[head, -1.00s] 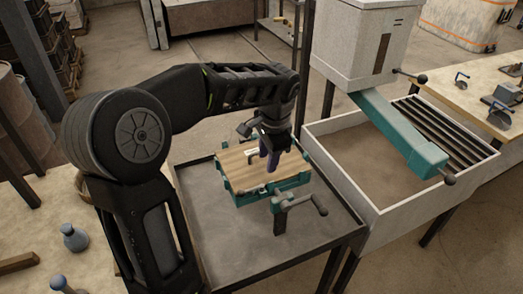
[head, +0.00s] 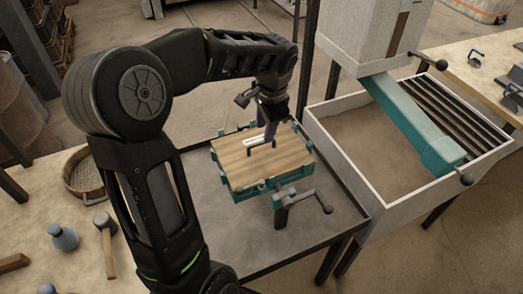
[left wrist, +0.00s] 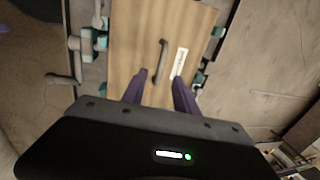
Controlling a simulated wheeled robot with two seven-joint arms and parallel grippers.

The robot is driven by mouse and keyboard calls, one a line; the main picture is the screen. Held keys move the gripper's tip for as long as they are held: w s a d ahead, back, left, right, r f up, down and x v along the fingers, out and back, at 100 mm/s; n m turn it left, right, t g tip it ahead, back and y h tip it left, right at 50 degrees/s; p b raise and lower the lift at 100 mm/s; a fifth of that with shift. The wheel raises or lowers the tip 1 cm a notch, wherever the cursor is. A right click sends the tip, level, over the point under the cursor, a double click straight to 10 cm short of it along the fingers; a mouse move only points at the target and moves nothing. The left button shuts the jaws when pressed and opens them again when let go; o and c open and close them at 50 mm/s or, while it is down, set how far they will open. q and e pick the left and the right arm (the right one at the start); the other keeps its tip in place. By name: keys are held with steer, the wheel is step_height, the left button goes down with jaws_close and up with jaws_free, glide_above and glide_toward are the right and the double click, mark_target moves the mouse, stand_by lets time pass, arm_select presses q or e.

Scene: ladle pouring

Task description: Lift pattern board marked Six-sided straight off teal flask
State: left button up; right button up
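The wooden pattern board (head: 240,166) lies flat on top of the teal flask (head: 252,194). It has a dark bar handle (head: 261,148) and a small white label (left wrist: 181,61) beside the handle; the lettering is too small to read. My left gripper (head: 268,138) is just above the board at the handle. In the left wrist view its two purple fingers (left wrist: 159,77) are apart, with the near end of the handle (left wrist: 162,60) in line with the gap between them. I cannot tell whether they touch it. My right gripper is not in view.
The flask stands on a grey metal-topped table (head: 225,238) with a raised rim, beside a crank (head: 322,203). At right is a sand bin (head: 345,145) with a teal chute (head: 415,122). A round sieve (head: 85,172), a blue flask-like bottle (head: 63,237) and a mallet (head: 105,240) lie at left.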

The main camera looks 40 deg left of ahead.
mark_target(262, 142)
arm_select(q)
steer(key=shift+f, duration=0.3)
steer(key=shift+a+f, duration=0.1)
steer(key=f, duration=0.2)
steer(key=a+f+p, duration=0.1)
steer(key=f, duration=0.2)
steer(key=shift+w+p, duration=0.15)
steer(key=shift+p, duration=0.15)
steer(key=shift+r, duration=0.1)
jaws_close()
stand_by(0.5)
